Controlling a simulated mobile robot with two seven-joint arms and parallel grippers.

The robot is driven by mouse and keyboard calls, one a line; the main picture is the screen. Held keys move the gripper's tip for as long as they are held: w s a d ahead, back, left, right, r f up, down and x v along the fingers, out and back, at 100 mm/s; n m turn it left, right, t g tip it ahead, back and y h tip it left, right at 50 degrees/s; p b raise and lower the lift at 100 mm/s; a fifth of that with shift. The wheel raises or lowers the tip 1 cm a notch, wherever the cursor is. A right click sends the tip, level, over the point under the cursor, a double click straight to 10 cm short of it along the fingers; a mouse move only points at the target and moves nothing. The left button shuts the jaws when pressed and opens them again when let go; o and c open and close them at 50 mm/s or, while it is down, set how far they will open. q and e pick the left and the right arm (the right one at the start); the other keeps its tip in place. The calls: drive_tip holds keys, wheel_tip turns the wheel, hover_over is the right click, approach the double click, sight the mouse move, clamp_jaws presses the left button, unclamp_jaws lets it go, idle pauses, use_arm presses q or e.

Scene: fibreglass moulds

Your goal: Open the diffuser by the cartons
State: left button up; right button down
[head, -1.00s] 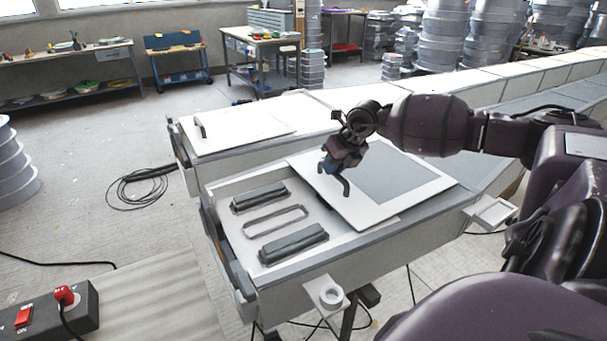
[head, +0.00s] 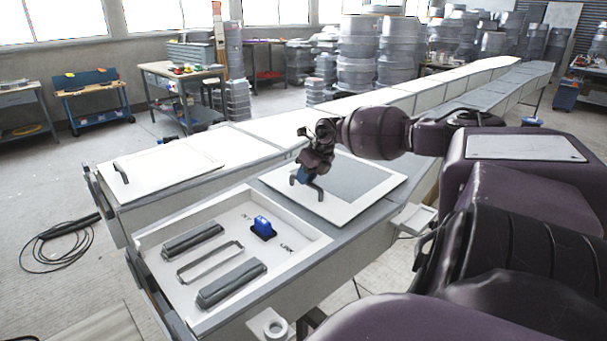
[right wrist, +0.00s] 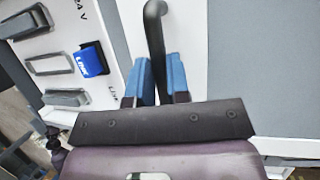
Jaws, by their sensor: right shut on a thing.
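The diffuser is a flat white panel with a grey middle (head: 350,178), lying along the top of the near housing. My right gripper (head: 304,182) is at its left side, with its blue fingers shut on the dark bent handle (right wrist: 154,35). The handle rises between the fingers in the right wrist view. Left of the panel, the white housing (head: 318,240) is open. Inside are two grey ribbed bars (head: 232,283), a thin oblong loop (head: 210,262) and a blue block (head: 263,226) on a dark base. My left gripper is out of view. I cannot make out cartons.
A second housing behind has a closed white panel (head: 165,170) with its own dark handle. A long row of housings (head: 450,95) runs back to the right. Black cable (head: 57,245) lies coiled on the floor at left. Small workbenches stand at the back.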

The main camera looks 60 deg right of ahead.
drive_tip(key=c, duration=1.1)
unclamp_jaws()
drive_tip(key=a+p+v, duration=0.1)
drive_tip(key=p+v, duration=0.2)
drive_tip(key=v, duration=0.7)
drive_tip(key=shift+s+d+r, duration=0.2)
drive_tip(key=shift+d+r, duration=0.15)
drive_tip(key=shift+d, duration=0.2)
